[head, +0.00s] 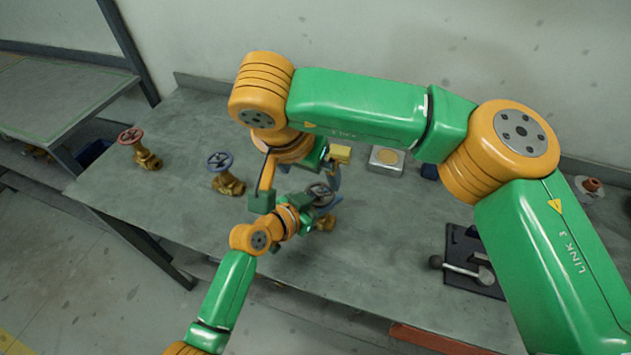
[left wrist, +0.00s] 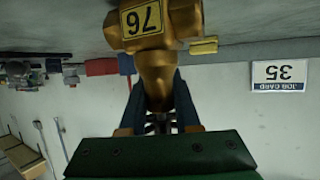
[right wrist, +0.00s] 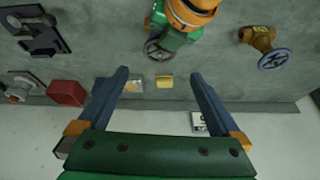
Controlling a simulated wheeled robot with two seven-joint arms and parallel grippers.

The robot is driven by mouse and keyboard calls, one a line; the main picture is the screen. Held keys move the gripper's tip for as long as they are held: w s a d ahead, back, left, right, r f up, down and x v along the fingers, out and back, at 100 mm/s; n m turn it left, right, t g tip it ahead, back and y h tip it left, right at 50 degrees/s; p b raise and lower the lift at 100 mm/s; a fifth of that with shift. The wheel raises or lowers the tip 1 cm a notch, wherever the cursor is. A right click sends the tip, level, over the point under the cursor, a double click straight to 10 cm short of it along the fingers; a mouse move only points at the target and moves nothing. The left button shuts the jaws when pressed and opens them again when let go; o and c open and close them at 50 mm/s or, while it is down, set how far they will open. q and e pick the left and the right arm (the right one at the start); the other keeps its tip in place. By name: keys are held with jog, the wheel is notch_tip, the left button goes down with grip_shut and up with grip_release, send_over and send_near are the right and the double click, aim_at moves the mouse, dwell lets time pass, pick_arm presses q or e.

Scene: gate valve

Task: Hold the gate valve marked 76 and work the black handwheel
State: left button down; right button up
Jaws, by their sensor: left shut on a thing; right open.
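The brass gate valve marked 76 (left wrist: 155,60) has a yellow tag. It fills the upper middle of the left wrist view, between the blue fingers of my left gripper (left wrist: 157,88), which is shut on its body. In the head view its dark handwheel (head: 320,192) faces up, and the arms partly hide the brass body (head: 327,222). My right gripper (right wrist: 160,74) is open and empty. In the right wrist view the handwheel (right wrist: 158,50) lies beyond its fingertips, between their lines and apart from them.
A blue-wheeled valve (head: 226,176) and a red-wheeled valve (head: 140,150) stand on the left of the grey bench (head: 190,120). A yellow block (head: 340,153) and a metal box (head: 386,160) are at the back. A black fixture (head: 472,262) is at the right.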

aim_at(320, 192)
jog(key=x, duration=1)
jog(key=shift+w+d, duration=0.1)
jog(key=c, duration=1.2)
